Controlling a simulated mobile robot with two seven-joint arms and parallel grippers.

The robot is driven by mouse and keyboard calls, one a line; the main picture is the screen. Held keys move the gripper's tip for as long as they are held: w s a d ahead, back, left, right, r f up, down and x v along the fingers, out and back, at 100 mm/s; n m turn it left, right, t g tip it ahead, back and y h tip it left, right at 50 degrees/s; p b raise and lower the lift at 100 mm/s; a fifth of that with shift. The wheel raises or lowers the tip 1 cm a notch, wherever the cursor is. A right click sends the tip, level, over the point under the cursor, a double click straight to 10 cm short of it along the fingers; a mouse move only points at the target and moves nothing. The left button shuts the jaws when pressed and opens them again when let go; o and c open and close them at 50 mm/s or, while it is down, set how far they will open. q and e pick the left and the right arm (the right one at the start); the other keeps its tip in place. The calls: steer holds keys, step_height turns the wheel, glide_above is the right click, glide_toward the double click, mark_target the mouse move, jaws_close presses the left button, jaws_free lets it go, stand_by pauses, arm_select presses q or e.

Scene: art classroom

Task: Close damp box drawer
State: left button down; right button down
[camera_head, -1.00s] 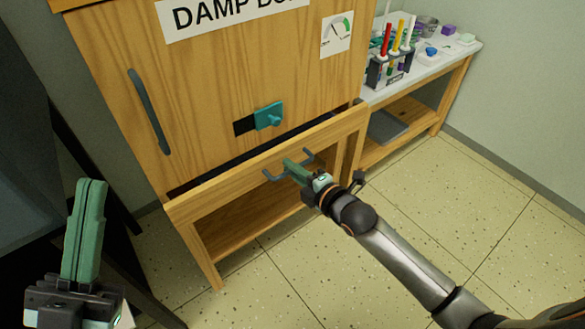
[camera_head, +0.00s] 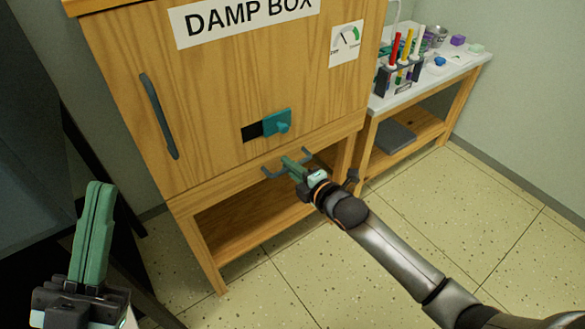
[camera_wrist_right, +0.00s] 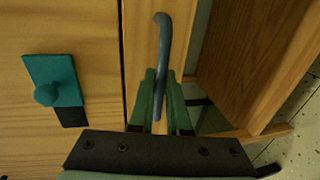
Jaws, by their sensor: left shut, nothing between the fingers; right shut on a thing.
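The wooden damp box (camera_head: 215,85) stands upright with its drawer front (camera_head: 225,184) along its lower edge. The drawer front looks flush with the box, with no dark gap above it in the head view. My right gripper (camera_head: 291,165) is shut on the grey drawer handle (camera_head: 269,173). In the right wrist view, the green fingers of my right gripper (camera_wrist_right: 161,100) lie on either side of the handle (camera_wrist_right: 161,55). My left gripper (camera_head: 98,188) is shut and empty, pointing up at the lower left, away from the box.
A teal sliding latch (camera_head: 277,123) and a door handle (camera_head: 158,115) are on the door above. The tiled floor (camera_head: 440,210) is clear in front. Dark furniture (camera_head: 35,130) is at the left.

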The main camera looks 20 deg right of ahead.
steer(key=c, duration=1.2)
jaws_free()
steer(key=shift+w, duration=0.15)
steer(key=shift+o, duration=0.2)
steer(key=shift+r, duration=0.1)
